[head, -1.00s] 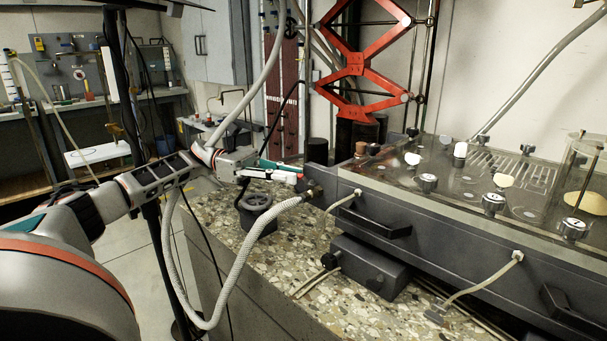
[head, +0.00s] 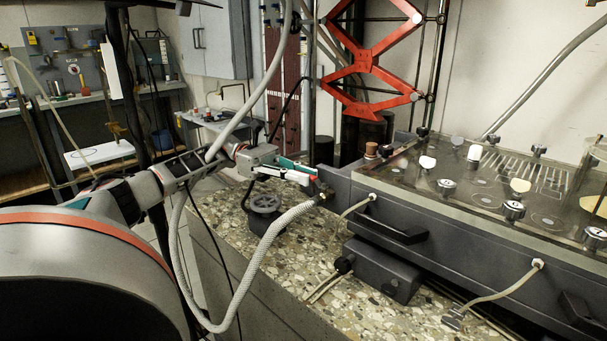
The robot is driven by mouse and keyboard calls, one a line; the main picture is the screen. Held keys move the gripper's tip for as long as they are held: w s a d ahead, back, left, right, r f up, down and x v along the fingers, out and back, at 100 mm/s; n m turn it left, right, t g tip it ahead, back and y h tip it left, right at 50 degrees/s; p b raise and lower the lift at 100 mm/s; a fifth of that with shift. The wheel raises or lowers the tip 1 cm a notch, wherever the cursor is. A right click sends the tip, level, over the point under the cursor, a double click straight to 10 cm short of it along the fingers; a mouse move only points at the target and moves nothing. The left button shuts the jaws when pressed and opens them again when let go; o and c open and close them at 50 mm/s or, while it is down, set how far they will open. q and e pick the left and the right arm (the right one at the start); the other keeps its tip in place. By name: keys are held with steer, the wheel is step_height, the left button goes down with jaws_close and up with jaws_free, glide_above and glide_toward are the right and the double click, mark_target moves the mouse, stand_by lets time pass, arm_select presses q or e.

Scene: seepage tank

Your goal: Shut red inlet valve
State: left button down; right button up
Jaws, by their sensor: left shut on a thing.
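The red inlet valve (head: 311,170) shows only as a small bit of red at the tank's left end, just above the brass fitting (head: 325,193) where the ribbed hose joins. My left gripper (head: 302,175) reaches in from the left and is shut on the valve's red handle. The fingers hide most of the handle, so its exact angle cannot be told. My right gripper is not in view.
The dark tank (head: 440,245) with knobs on its clear lid fills the right. The ribbed hose (head: 255,265) loops in front. A dark box (head: 382,270) sits on the stone-chip top.

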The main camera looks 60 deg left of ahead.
arm_select(q)
steer(key=shift+r, duration=0.15)
steer(key=c, duration=2)
jaws_free()
